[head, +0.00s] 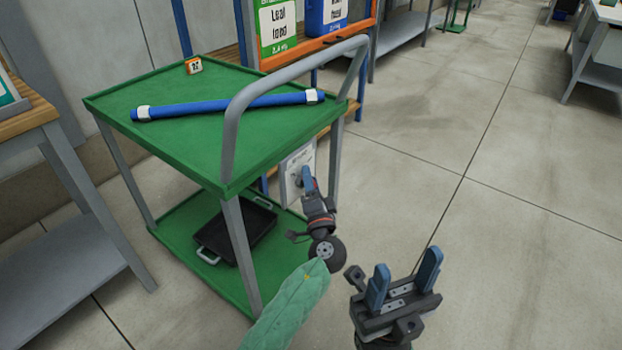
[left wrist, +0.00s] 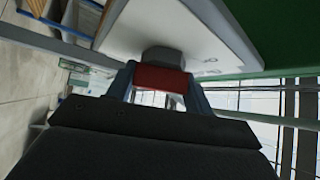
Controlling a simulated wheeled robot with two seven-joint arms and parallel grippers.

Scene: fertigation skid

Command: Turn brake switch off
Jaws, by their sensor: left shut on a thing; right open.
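The brake switch shows in the left wrist view as a red block (left wrist: 160,78) on a dark grey base, mounted on a pale panel (left wrist: 175,25). The panel also shows in the head view (head: 291,180), low beside the green cart's (head: 190,115) right legs. My left gripper (head: 307,178) reaches the panel, and its fingers in the left wrist view (left wrist: 160,85) are shut on the red switch from both sides. In the head view the switch is hidden by my gripper. My right gripper (head: 403,280) is open and empty over bare floor.
A blue tube (head: 225,106) with white ends and a small orange box (head: 193,65) lie on the cart top. The cart's grey handle (head: 290,72) arches above my left gripper. A black tray (head: 236,230) is on the lower shelf.

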